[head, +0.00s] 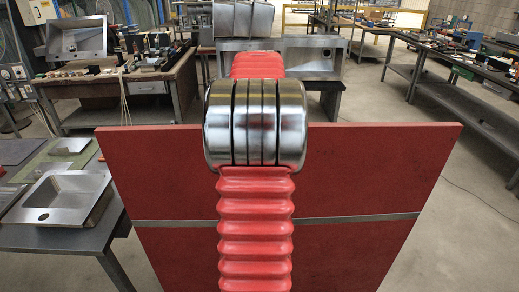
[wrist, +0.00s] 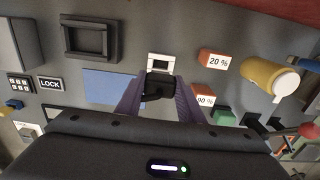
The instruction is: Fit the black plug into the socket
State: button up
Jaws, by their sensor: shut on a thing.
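My gripper (wrist: 158,92) is in the wrist view, its two purple-grey fingers shut on the black plug (wrist: 159,86). The plug sits between the fingertips, and its far end points toward the top of the picture. The socket (wrist: 158,62), a small white-framed piece with a dark opening, is just beyond the plug and nearly in line with it. I cannot tell whether the plug touches the socket. In the head view my arm hides the gripper, plug and socket.
Orange-and-white blocks marked 20 % (wrist: 213,60) and 90 % (wrist: 204,95) and a yellow mug-like thing (wrist: 268,78) are right of the socket.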

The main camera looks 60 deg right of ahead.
jog(key=shift+a, duration=0.1)
jog(key=shift+w+f, duration=0.1)
jog(key=shift+f, duration=2.75)
jog(key=shift+f, duration=1.35)
jog(key=o, duration=1.1)
jog(key=shift+o, duration=0.2)
notch_tip(320, 180, up, 14)
jog(key=shift+f, duration=0.1)
dwell(0.8)
